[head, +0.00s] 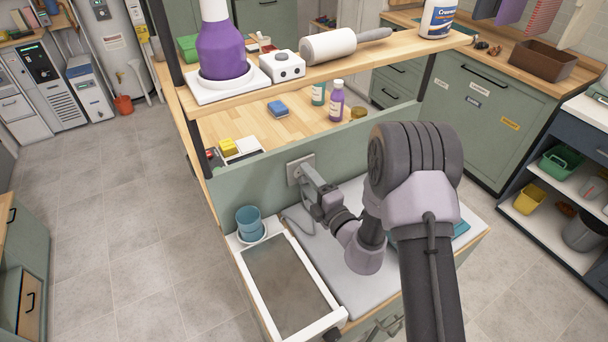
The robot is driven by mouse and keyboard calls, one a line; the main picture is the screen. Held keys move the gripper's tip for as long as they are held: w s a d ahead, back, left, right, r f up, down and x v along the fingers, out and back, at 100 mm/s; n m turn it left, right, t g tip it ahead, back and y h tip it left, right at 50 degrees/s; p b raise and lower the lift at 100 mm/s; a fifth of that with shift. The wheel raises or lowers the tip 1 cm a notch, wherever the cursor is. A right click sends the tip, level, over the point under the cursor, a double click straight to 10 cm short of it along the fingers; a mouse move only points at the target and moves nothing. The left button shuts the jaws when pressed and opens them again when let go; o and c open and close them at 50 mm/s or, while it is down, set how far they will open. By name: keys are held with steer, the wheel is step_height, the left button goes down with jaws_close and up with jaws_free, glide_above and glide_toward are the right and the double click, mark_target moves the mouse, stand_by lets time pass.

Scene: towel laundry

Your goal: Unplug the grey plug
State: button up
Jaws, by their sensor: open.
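A pale outlet plate (293,168) is set in the green upright panel behind the worktop. My gripper (309,177) is right in front of this plate, reaching in from the lower right. Its jaws are open, though the gap between the fingers is too small to make out. The grey plug cannot be told apart from the grey fingers; it is small or hidden at the plate. A grey loop (297,219), perhaps a cord, lies below the plate on the grey worktop mat. I cannot tell whether the fingers touch a plug.
A blue cup (250,221) stands on a saucer left of my gripper. A white-framed tray (285,283) lies in front of it. The wooden shelf (380,57) above carries a purple bottle (221,50), a white box (282,66) and a roller (328,45).

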steer(key=shift+f, duration=0.2)
stand_by(0.5)
jaws_close()
steer(key=shift+b+v, duration=0.85)
steer(key=shift+v, duration=2.05)
steer(key=shift+f, duration=0.1)
